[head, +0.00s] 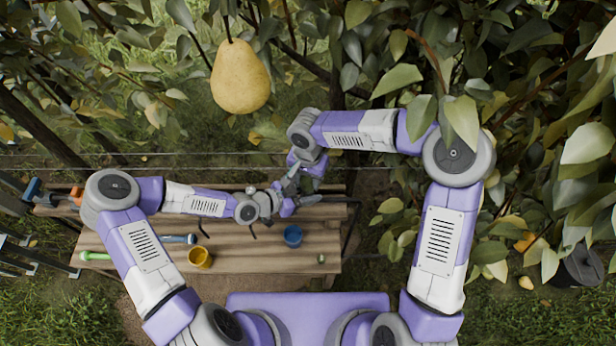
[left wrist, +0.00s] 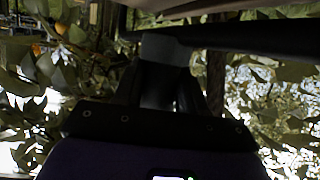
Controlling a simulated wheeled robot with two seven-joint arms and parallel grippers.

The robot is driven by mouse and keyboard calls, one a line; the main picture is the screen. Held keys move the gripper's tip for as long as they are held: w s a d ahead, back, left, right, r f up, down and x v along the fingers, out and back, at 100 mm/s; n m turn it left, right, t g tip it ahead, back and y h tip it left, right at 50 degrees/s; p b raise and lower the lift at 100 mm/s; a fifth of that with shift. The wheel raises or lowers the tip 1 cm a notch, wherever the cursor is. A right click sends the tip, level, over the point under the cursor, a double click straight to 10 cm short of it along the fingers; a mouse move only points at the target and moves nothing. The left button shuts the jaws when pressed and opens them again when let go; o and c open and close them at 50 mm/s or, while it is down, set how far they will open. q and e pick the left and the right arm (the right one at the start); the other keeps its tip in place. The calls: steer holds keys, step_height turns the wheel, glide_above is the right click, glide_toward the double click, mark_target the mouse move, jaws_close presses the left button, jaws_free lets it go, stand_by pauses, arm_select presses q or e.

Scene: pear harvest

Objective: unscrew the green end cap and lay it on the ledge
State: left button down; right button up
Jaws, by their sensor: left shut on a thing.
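My left gripper (head: 287,205) is over the back edge of the wooden ledge (head: 130,240), close to my right gripper (head: 303,177). In the left wrist view its dark fingers (left wrist: 160,88) are shut on a dull grey cylindrical piece (left wrist: 163,48). Shade hides that piece's true colour, so I cannot tell whether it is the green end cap. A black bar (left wrist: 250,36) runs right from beside it. My right gripper is seen from above among the arm links, and its fingers are not clear. A small green thing (head: 321,259) lies on the ledge at the right.
On the ledge are a yellow cup (head: 201,257), a blue cup (head: 292,235), a blue-and-grey tool (head: 180,239) and a green-handled tool (head: 95,256). A large pear (head: 240,76) hangs above. Leaves crowd the right side. The ledge's front right is mostly clear.

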steer(key=c, duration=0.5)
steer(key=shift+o, duration=0.2)
steer(key=n, duration=1.2)
steer(key=shift+r, duration=0.1)
steer(key=n, duration=1.1)
steer(key=shift+n, duration=0.3)
steer(key=n, duration=0.3)
steer(key=shift+n, duration=0.4)
steer(key=n, duration=0.5)
steer(key=shift+n, duration=0.3)
steer(key=n, duration=0.5)
steer(key=shift+n, duration=0.4)
steer(key=n, duration=0.5)
steer(key=shift+n, duration=0.4)
steer(key=n, duration=0.6)
steer(key=shift+r+n, duration=0.1)
steer(key=shift+n, duration=0.2)
